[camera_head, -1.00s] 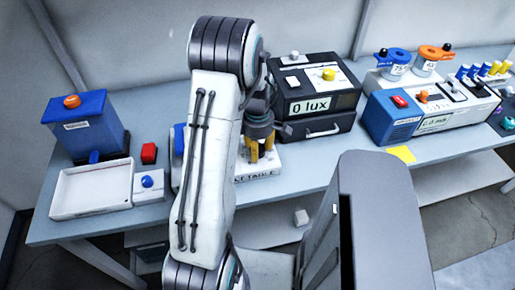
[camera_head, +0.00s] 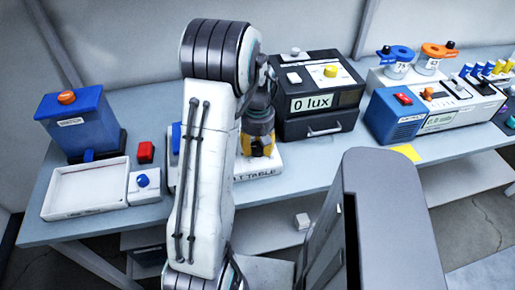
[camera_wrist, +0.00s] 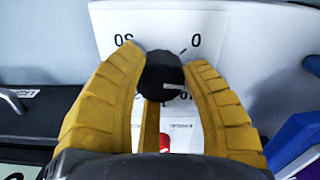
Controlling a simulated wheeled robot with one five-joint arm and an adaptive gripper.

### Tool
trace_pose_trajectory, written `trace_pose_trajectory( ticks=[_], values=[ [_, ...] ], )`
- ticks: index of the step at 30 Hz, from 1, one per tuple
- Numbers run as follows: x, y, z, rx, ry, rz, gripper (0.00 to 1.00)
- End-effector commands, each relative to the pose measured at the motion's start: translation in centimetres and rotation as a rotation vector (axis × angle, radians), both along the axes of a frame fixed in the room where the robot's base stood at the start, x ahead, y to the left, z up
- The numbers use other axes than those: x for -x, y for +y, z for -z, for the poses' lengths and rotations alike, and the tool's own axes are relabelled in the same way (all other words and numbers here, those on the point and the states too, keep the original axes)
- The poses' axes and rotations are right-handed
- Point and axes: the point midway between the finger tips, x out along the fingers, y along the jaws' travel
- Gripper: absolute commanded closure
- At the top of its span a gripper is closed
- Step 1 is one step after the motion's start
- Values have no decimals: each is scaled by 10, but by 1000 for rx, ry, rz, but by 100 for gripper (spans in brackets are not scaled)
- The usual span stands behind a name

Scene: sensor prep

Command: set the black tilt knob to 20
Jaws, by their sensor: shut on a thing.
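The black tilt knob (camera_wrist: 162,78) sits in the middle of the wrist view, on a white panel (camera_wrist: 120,30) with printed scale numbers. The numbers appear upside down; a 0 shows at the right and a partly covered number at the left. My gripper (camera_wrist: 163,75) has its yellow fingers closed on both sides of the knob. The knob's pointer is hard to make out. In the head view my gripper (camera_head: 258,148) is low over the white tilt table (camera_head: 262,172), and my arm hides much of it and the knob.
A black box reading 0 lux (camera_head: 315,104) stands just behind and right of the tilt table. A blue box (camera_head: 78,122), white tray (camera_head: 85,190), red block (camera_head: 146,152) and blue-knobbed white block (camera_head: 143,187) are at the left. A blue instrument (camera_head: 392,118) is at the right.

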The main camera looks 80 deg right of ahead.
Motion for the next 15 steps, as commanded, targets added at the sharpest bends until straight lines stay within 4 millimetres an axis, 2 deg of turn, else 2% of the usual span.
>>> trace_pose_trajectory(
  ticks=[15],
  values=[
    [0,2,3,-6,0,490,90]
  ],
)
